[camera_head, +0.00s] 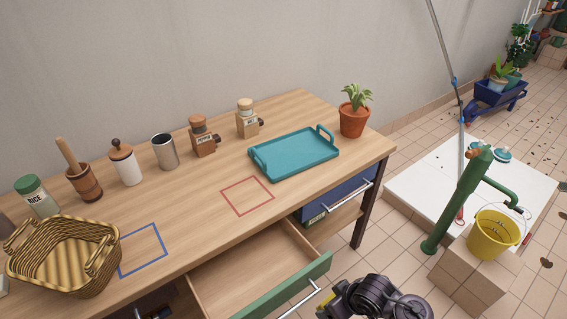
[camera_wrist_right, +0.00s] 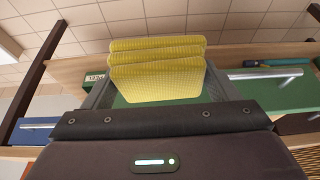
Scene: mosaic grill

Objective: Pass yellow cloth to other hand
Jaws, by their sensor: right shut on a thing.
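The yellow cloth (camera_wrist_right: 157,72) shows in the right wrist view as a stack of folded, ribbed layers. My right gripper (camera_wrist_right: 158,92) is shut on it, with a dark finger at each side of the cloth. In the head view only a dark part of my right arm (camera_head: 380,300) shows at the bottom edge, in front of the table. My left gripper is in neither view.
An open, empty drawer (camera_head: 245,275) with a green front juts from the wooden table (camera_head: 190,215). A wicker basket (camera_head: 65,262) stands at the left, a teal tray (camera_head: 295,153) at the right. Jars line the back. The red-outlined square (camera_head: 247,196) and blue-outlined square (camera_head: 143,250) are clear.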

